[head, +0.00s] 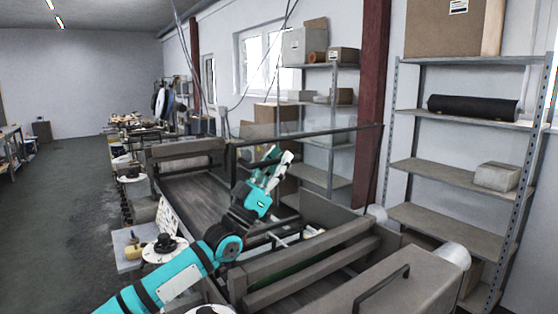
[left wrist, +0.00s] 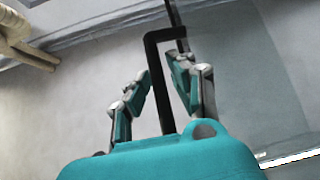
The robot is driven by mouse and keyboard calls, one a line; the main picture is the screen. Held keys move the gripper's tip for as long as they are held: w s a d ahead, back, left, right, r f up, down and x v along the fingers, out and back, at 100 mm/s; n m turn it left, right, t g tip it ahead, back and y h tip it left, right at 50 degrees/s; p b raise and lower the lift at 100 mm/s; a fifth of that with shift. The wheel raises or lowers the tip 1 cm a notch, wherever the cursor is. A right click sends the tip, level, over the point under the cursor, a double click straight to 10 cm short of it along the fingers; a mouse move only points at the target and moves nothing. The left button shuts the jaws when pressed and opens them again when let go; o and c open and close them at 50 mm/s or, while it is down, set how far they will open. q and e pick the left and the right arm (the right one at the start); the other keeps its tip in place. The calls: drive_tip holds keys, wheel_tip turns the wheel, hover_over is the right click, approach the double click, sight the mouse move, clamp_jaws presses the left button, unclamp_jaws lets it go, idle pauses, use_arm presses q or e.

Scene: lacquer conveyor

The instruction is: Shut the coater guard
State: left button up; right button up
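The coater guard (head: 318,145) is a clear panel in a thin dark frame, standing up and tilted over the conveyor in the head view. Its clear pane also fills the right of the left wrist view (left wrist: 250,80). My left gripper (head: 277,156) reaches over the belt to the guard. In the left wrist view, its two fingers (left wrist: 160,72) stand close on both sides of the guard's black handle (left wrist: 165,112), and the bar runs between the fingertips. The handle is hard to make out behind the gripper in the head view. My right gripper is not in view.
The dark conveyor belt (head: 197,197) runs away under the guard. A grey machine housing with a black handle (head: 383,285) stands in the right foreground. A small side table (head: 128,262) is at left. Metal shelves (head: 450,172) line the right wall. The left floor is clear.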

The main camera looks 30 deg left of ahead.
use_arm(q)
clamp_jaws()
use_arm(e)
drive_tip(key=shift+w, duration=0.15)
